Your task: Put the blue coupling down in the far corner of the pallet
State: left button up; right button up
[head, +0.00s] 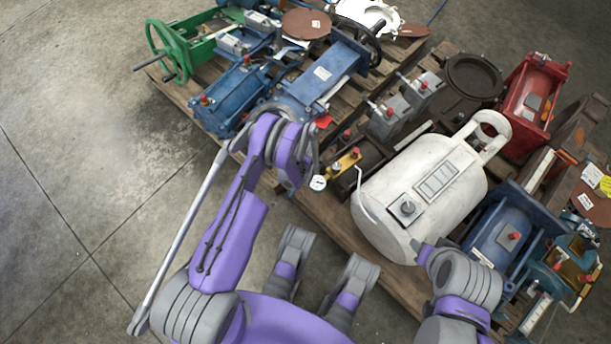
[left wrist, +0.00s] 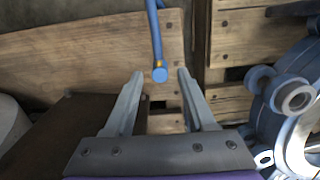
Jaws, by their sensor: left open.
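My left gripper (left wrist: 159,76) is open in the left wrist view. A thin blue rod (left wrist: 156,35) with a brass ring and round blue end shows between or beyond its fingertips; contact cannot be told. A blue-grey flanged part (left wrist: 280,95) is to its right, beside a bright white ring. I cannot tell which blue part is the coupling. In the head view, a long blue flanged body (head: 320,75) and a ribbed blue unit (head: 230,95) lie on the pallet (head: 335,222). My left arm reaches over the near edge and hides its gripper there. My right gripper is out of view.
The pallet is crowded: a white tank (head: 425,195), a red unit (head: 530,95), a green handwheel frame (head: 180,50), a brown ring (head: 473,75) and grey valves (head: 390,115). Bare concrete floor (head: 80,150) lies to the left.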

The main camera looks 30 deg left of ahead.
pick_arm(q)
notch_tip(320, 180, up, 36)
jog(key=s+d+n+t+p, duration=0.2)
jog(key=s, duration=0.1)
jog(key=s+r+n+t, duration=0.1)
jog(key=s+r, duration=0.4)
jog(key=s, duration=0.4)
jog(key=s+d+r+t, duration=0.1)
jog(key=s+r, duration=0.5)
jog(key=s, duration=0.2)
jog(key=shift+s+r+n, duration=0.15)
jog(key=shift+s+n, duration=0.2)
jog(key=shift+n, duration=0.05)
jog(key=shift+c, duration=0.5)
jog(key=shift+w+d, duration=0.1)
